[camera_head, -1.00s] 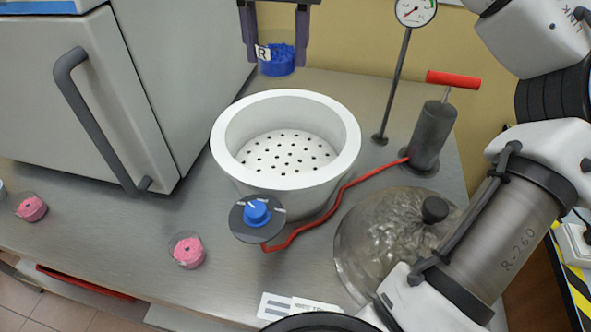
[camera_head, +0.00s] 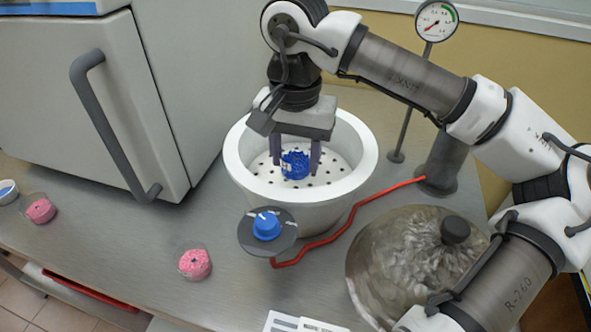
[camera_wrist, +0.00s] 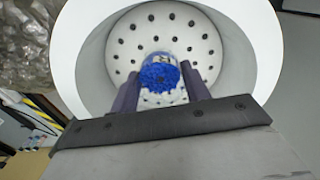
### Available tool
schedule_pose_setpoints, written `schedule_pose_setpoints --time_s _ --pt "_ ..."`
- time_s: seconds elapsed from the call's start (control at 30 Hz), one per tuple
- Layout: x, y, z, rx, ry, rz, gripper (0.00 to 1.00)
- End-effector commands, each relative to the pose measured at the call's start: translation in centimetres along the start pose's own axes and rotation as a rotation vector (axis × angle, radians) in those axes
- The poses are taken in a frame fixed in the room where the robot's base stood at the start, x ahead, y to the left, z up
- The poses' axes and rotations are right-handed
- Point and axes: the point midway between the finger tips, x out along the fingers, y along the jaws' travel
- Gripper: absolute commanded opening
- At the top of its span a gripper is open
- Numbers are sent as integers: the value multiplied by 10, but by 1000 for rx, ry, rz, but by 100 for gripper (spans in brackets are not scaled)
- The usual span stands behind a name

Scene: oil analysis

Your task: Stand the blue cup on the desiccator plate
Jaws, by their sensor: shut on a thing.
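The blue cup (camera_head: 295,164), a small clear cup with blue contents, is between the fingers of my gripper (camera_head: 296,160), inside the white desiccator bowl. My gripper is shut on it. The wrist view also shows the blue cup (camera_wrist: 160,77) between the gripper's two dark fingers (camera_wrist: 160,92). The desiccator plate (camera_head: 335,165) is white with many dark holes and lies inside the bowl (camera_head: 240,170). The cup appears upright, over the middle of the plate. I cannot tell whether its base touches the plate.
A blue knob (camera_head: 266,226) sits at the bowl's front, with a red hose (camera_head: 330,238) running right. The clear lid (camera_head: 410,265) lies at right. Pink cups (camera_head: 195,264) (camera_head: 41,210) stand at left. A gauge (camera_head: 437,22) stands behind. An oven (camera_head: 150,110) is at left.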

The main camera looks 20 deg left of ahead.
Motion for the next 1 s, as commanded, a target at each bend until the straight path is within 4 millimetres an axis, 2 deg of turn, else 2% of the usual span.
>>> schedule_pose_setpoints --time_s 0.3,0.67,0.7,0.83,1.0 --pt "40 0 1 -1 -1 -1 23" --pt "45 0 0 -1 -1 -1 23" --pt "44 0 0 -1 0 -1 49" --pt "43 0 0 -1 -1 -1 66" --pt "43 0 0 -1 -1 -1 68"
